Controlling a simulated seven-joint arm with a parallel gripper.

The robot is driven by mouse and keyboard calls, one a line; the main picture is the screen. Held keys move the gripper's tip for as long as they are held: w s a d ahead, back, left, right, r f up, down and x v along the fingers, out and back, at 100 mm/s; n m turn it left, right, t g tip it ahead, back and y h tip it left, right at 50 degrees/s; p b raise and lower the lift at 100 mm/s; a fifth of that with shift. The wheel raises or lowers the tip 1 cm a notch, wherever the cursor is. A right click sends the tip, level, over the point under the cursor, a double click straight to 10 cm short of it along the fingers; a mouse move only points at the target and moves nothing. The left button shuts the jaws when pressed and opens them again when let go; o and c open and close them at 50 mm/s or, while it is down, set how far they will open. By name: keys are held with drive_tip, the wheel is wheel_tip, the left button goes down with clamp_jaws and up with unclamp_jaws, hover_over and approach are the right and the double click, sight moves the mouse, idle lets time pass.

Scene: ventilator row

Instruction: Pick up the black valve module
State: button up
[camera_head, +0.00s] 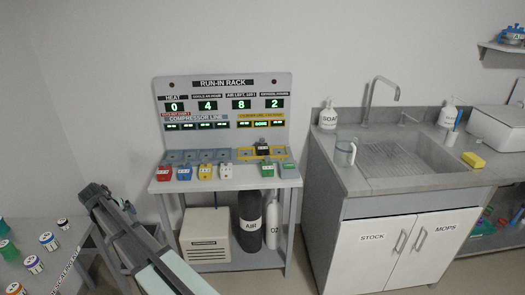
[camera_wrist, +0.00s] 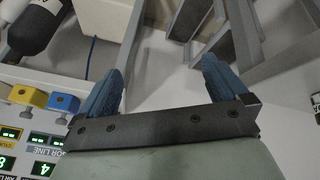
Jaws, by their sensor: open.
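The black valve module (camera_head: 263,148) sits upright in the yellow-framed row of slots (camera_head: 243,155) on the run-in rack, right of centre in the head view. I cannot make it out in the wrist view. My gripper (camera_wrist: 163,68) is open in the wrist view, its two blue fingers apart with nothing between them. In the head view my arm lies at the lower left, in front of and left of the rack, well away from the black module.
Red (camera_head: 164,173), blue (camera_head: 184,172), yellow (camera_head: 205,172), white (camera_head: 226,171) and green (camera_head: 267,168) modules line the rack's front edge. A sink counter (camera_head: 400,185) stands to the right. A table with several round-topped items (camera_head: 47,241) is at lower left.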

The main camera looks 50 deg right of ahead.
drive_tip(key=w+d+r+m, duration=0.3)
drive_tip(key=w+d+r, duration=0.3)
drive_tip(key=r, duration=0.3)
drive_tip(key=w+d+r+m, duration=0.1)
drive_tip(key=d+m, duration=0.2)
drive_tip(key=d, duration=0.8)
drive_tip(key=m+g+y, duration=0.2)
drive_tip(key=m+y, duration=0.4)
drive_tip(key=m, duration=1.1)
approach(261, 146)
drive_tip(key=x, duration=0.3)
drive_tip(key=shift+w+d+f, duration=0.1)
drive_tip(key=shift+f, duration=0.05)
drive_tip(key=shift+a+x, duration=0.2)
drive_tip(key=shift+x, duration=2.5)
